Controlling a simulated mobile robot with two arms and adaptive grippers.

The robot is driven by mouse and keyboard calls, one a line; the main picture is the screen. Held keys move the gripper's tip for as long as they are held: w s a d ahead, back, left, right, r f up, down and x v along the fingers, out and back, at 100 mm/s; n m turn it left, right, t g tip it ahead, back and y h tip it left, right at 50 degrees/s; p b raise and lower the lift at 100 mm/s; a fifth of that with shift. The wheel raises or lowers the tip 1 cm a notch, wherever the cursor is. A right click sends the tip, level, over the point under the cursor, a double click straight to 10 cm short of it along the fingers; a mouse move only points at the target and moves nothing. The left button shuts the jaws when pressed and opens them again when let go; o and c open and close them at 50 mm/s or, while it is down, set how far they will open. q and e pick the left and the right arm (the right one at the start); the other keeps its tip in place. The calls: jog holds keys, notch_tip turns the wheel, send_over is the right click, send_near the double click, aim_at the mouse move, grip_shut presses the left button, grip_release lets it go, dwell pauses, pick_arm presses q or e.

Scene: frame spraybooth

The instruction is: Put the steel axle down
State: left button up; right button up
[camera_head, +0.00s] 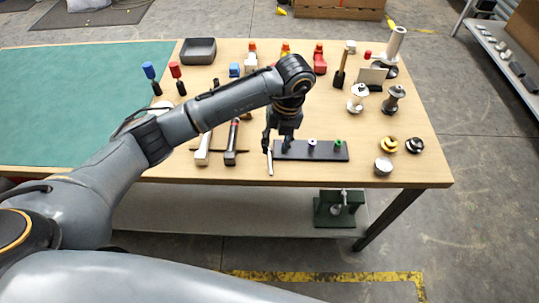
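The steel axle (270,164) is a thin silver rod near the front edge of the table, just left of a black block. Its far end meets the tip of one finger of my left gripper (277,143). My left gripper points down over the front of the table, and its fingers partly cover the block's left end. I cannot tell whether the fingers are closed around the axle, or whether the axle hangs or rests on the wood. My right gripper is not in view.
The black block (322,151) carries small coloured pieces. Two hammers (232,145) lie to its left. Yellow and black rings (388,145) and a silver disc (383,166) lie to the right. Spools (358,98) stand behind. Bare wood (420,172) shows at the front right.

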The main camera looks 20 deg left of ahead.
aim_at(270, 163)
pick_arm(q)
jog(key=shift+s+f, duration=0.1)
jog(key=shift+f, duration=0.5)
jog(key=shift+a+f+p, duration=0.1)
jog(key=shift+f+p, duration=0.2)
jog(key=shift+p, duration=0.15)
jog(key=f, duration=0.1)
jog(key=f+p, duration=0.1)
jog(key=f, duration=0.1)
jog(key=shift+s+a+f, duration=0.15)
jog(key=shift+a+f, duration=0.15)
jog(key=shift+f, duration=0.05)
jog(key=shift+f+p, duration=0.3)
jog(key=shift+f, duration=0.1)
grip_shut()
